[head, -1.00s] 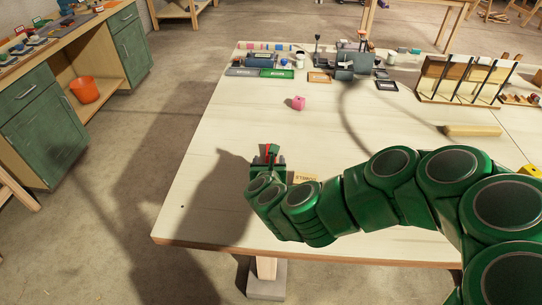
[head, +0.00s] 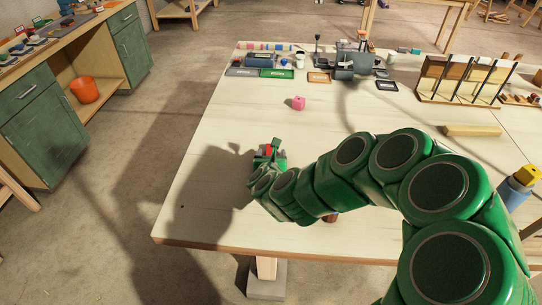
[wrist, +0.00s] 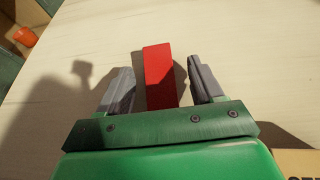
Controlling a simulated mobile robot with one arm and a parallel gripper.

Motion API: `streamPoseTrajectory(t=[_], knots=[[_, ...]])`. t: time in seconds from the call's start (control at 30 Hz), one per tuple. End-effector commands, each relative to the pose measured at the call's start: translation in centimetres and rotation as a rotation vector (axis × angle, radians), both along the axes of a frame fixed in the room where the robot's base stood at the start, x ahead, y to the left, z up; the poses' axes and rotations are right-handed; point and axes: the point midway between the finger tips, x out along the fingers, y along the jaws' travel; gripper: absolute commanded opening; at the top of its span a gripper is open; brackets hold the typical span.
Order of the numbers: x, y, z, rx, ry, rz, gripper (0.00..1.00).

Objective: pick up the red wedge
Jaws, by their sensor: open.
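The red wedge (wrist: 160,76) lies on the pale wooden table, seen in the wrist view between the two grey fingers of my gripper (wrist: 161,84). The fingers are apart, with a gap on each side of the wedge. In the head view a small bit of red (head: 268,149) shows at the end of my green arm, by my gripper (head: 270,152). My arm hides most of the wedge there.
Trays and tools stand along the far edge. A slotted rack (head: 462,80) and a pale wooden bar (head: 472,130) are at the right. The table's left part is clear.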

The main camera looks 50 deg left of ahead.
Motion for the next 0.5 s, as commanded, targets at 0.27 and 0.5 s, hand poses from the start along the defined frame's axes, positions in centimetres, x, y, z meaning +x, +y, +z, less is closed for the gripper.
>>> streamPoseTrajectory(t=[0.27,0.5], knots=[[0.49,0.8,-0.56,-0.002,0.004,0.003,0.66],[0.52,0.78,-0.51,-0.001,0.003,0.003,0.55]])
